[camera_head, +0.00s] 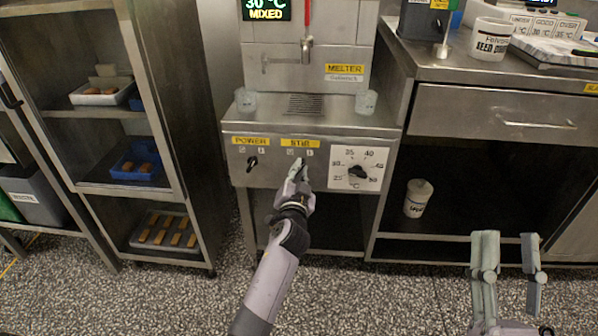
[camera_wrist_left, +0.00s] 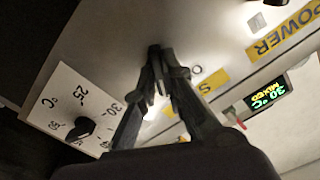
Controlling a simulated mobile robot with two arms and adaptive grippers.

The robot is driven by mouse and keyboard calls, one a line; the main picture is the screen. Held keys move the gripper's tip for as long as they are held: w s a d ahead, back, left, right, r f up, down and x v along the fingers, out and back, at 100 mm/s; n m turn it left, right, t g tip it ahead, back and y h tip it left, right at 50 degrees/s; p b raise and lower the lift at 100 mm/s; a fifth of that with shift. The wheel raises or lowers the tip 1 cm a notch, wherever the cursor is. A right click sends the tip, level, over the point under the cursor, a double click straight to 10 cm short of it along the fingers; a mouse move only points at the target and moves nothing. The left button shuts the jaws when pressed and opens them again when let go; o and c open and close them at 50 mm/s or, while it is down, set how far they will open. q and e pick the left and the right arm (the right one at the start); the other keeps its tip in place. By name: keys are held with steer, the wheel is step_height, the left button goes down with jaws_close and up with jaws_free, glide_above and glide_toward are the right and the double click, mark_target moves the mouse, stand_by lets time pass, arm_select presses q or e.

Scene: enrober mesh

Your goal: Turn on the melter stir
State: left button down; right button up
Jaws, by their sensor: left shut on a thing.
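The melter (camera_head: 345,75) stands at the centre with a front control panel. Its yellow STIR label (camera_head: 300,143) sits above the stir switch, which my left gripper (camera_head: 299,168) mostly covers. In the left wrist view the gripper's fingertips (camera_wrist_left: 163,80) are closed around the dark stir knob (camera_wrist_left: 155,51), beside the STIR label (camera_wrist_left: 212,82). The knob's exact angle cannot be told. The black power knob (camera_head: 252,162) is to the left and the temperature dial (camera_head: 357,172) to the right. My right gripper (camera_head: 508,250) is open and empty at the lower right.
The display (camera_head: 266,9) reads 30 °C and MIXED. Two clear cups stand on the melter ledge, the left one (camera_head: 246,100) and the right one (camera_head: 366,101). A shelf rack (camera_head: 160,115) with trays is on the left. A steel counter (camera_head: 460,68) is on the right.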

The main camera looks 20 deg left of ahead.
arm_select(q)
steer(key=c, duration=1.7)
jaws_free()
steer(key=v, duration=0.7)
steer(key=shift+s+d, duration=0.15)
steer(key=shift+s, duration=0.1)
